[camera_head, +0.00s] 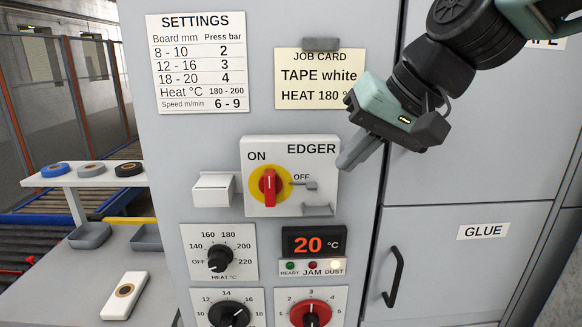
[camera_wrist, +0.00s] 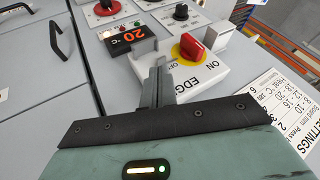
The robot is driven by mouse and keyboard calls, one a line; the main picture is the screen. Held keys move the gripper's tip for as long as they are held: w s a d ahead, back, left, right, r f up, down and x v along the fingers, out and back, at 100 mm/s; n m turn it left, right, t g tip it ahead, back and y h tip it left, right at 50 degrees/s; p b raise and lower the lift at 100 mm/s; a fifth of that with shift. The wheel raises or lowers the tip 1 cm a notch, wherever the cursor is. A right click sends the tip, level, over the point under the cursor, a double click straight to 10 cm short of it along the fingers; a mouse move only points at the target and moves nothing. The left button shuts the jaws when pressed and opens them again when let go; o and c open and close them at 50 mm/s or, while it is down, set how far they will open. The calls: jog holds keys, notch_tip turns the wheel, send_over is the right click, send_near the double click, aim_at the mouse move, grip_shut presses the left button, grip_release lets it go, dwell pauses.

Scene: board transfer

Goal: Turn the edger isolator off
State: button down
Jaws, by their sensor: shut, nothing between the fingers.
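The edger isolator is a red handle (camera_head: 269,187) on a yellow disc, mounted on a white plate (camera_head: 259,149) marked EDGER. The handle stands upright, its top end towards ON; OFF is marked to its right. A small grey latch (camera_head: 309,185) sits beside OFF. My gripper (camera_head: 346,164) is shut and empty, to the right of the plate and in front of the cabinet. In the wrist view the red handle (camera_wrist: 192,46) shows beyond and right of my shut fingertips (camera_wrist: 157,66), apart from them. The fingers hide part of the plate there.
A display (camera_head: 314,242) reading 20 °C, with the dust lamp lit, and several dials (camera_head: 220,258) lie below the isolator. A white box (camera_head: 213,190) juts out at its left. A job card (camera_head: 318,95) hangs above. A cabinet handle (camera_head: 393,276) stands out at the lower right.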

aim_at(270, 188)
jog(key=shift+w+r, duration=0.15)
jog(key=shift+r, duration=0.15)
jog(key=p+x, duration=0.2)
jog(key=x, duration=0.7)
jog(key=shift+w+a+f, duration=0.2)
jog(key=shift+a+f, duration=0.05)
jog(key=shift+f, duration=0.05)
jog(key=a+p, duration=0.2)
jog(key=a, duration=0.1)
jog(key=shift+r+p, duration=0.1)
jog(key=shift+p, duration=0.25)
jog(key=shift+w+a, duration=0.1)
jog(key=shift+a, duration=0.4)
jog(key=shift+f+b, duration=0.4)
jog(key=shift+b, duration=0.25)
jog(key=shift+r+y+b, duration=0.1)
jog(key=shift+y+b, duration=0.2)
